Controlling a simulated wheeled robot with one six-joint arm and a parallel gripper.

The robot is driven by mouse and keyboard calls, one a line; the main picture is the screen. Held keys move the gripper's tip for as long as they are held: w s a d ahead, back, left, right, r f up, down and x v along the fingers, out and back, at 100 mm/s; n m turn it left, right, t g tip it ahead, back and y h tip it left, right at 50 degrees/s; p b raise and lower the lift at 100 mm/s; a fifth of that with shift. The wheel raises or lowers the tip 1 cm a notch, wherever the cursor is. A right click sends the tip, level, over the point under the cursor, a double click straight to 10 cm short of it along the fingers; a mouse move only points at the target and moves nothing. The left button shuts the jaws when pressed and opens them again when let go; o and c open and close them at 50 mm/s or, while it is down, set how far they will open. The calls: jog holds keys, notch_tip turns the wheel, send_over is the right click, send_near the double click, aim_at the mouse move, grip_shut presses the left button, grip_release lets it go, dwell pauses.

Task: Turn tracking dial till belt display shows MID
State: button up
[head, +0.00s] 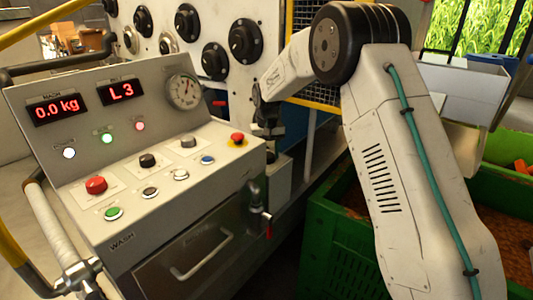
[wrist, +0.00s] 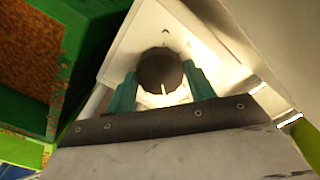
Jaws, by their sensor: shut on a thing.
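The tracking dial (wrist: 158,66) is a dark round knob on a pale plate in the wrist view, with a white pointer mark on its lower side. My gripper (wrist: 163,88) has its two teal fingers on either side of the knob and is shut on it. In the head view my gripper (head: 268,122) points down just right of the grey console, and the dial is hidden there. The belt display (head: 122,91) on the console glows red and reads L3.
A panel of black knobs (head: 246,40) stands behind. A green crate (head: 330,235) is at the lower right, partly behind my arm.

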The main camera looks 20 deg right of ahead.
jog(key=o, duration=1)
jog(key=shift+c, duration=0.2)
jog(key=shift+r, duration=3.95)
